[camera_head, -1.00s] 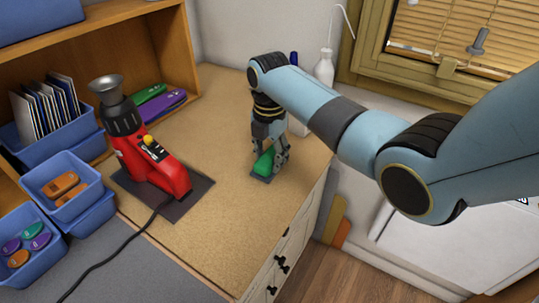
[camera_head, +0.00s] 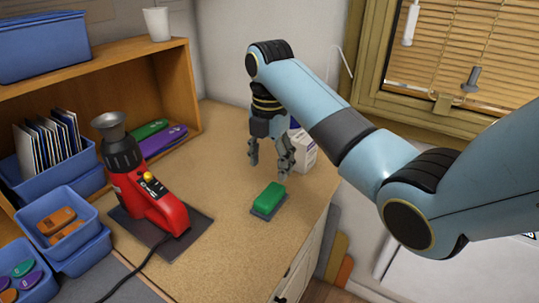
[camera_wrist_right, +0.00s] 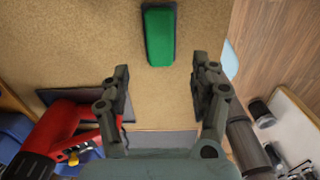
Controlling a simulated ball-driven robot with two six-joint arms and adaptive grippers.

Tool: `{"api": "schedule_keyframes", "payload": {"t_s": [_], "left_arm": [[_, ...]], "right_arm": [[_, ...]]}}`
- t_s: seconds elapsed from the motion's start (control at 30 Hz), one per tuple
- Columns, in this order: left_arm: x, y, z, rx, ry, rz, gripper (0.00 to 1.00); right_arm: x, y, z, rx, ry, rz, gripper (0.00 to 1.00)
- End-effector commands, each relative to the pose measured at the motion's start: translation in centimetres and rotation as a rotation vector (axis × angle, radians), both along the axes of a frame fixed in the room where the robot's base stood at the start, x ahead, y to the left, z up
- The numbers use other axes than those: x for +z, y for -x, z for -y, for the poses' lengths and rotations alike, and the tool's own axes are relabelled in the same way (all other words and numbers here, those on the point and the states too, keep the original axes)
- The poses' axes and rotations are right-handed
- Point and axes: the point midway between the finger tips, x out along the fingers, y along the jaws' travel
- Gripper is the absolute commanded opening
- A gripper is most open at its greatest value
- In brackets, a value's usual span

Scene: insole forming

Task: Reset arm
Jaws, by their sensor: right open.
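My right gripper (camera_head: 270,164) hangs above the tan worktop, fingers pointing down, open and empty. A green block (camera_head: 269,196) lies on a small dark pad (camera_head: 262,213) on the worktop, just below and in front of the gripper and apart from it. In the right wrist view the green block (camera_wrist_right: 159,36) lies beyond the spread fingertips (camera_wrist_right: 163,80), with nothing between them. My left gripper is not in view.
A red machine with a metal funnel (camera_head: 148,188) stands on a dark mat (camera_head: 200,221) at the left. Blue bins (camera_head: 62,215) and a wooden shelf (camera_head: 183,88) are further left. A white box (camera_head: 303,150) stands behind the gripper. The worktop between machine and block is clear.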

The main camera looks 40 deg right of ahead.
Motion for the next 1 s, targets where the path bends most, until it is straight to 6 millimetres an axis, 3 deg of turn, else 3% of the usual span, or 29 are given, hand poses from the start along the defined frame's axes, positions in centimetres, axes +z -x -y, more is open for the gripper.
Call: {"api": "schedule_keyframes", "payload": {"t_s": [0.23,0.77,0.87,1.0], "left_arm": [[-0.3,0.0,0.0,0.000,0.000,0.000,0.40],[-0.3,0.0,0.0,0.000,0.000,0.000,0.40],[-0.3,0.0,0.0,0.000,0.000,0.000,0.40],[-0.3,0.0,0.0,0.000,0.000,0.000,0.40]], "right_arm": [[2.4,0.0,0.0,-0.001,0.000,-0.001,0.63],[2.5,0.1,0.0,-0.003,-0.001,-0.001,0.63],[1.7,0.9,-0.1,-0.056,0.005,0.005,0.63],[-0.9,4.9,-0.6,-0.324,0.018,0.051,0.63]]}}
